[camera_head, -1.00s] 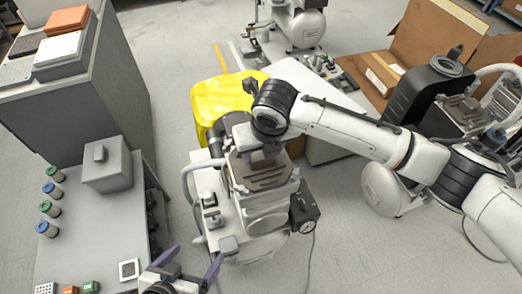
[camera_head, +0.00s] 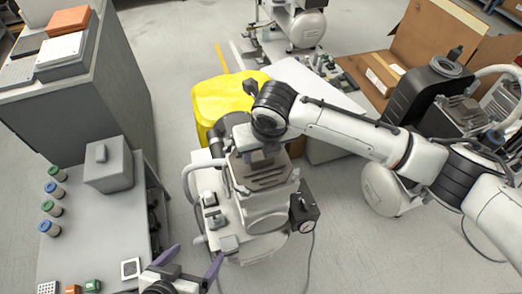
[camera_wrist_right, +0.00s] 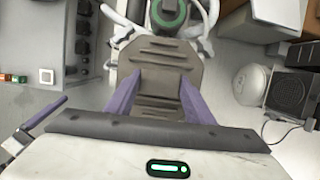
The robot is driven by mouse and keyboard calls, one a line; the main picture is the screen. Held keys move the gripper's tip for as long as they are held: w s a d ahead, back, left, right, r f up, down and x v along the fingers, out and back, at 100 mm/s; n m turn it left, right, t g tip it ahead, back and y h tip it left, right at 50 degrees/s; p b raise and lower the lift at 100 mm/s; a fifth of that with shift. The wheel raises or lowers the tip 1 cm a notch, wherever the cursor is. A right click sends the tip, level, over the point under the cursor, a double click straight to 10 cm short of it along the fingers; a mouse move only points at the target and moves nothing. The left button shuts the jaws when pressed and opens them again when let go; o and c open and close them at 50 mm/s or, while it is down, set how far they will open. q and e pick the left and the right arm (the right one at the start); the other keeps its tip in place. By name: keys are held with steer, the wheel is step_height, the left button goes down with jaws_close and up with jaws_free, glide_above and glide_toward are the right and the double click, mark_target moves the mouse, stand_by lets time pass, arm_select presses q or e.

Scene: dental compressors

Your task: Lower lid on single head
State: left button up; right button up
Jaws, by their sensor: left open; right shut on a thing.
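The single-head compressor (camera_head: 265,215) stands in the middle of the head view, with a grey ribbed head. Its brown-grey ridged lid (camera_head: 278,174) is over the top of the head. The lid also fills the middle of the right wrist view (camera_wrist_right: 165,58). My right gripper (camera_wrist_right: 160,90) is shut on the lid, with a purple finger at each side. In the head view my right wrist covers that grip. Whether a gap is left under the lid cannot be told. My left gripper (camera_head: 191,268) is open and empty at the bottom edge of the head view.
A grey workbench (camera_head: 90,230) with a lidded grey box (camera_head: 108,165) and several small jars is on the left. A yellow bin (camera_head: 225,97) stands behind the compressor. Cardboard boxes (camera_head: 420,45) and another compressor (camera_head: 395,185) are on the right. Floor in front right is clear.

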steer(key=shift+f+p, duration=0.15)
steer(key=shift+p, duration=0.55)
stand_by(0.9)
steer(key=o, duration=1.7)
steer(key=shift+o, duration=0.9)
steer(key=shift+f, duration=0.15)
steer(key=shift+o, duration=1.4)
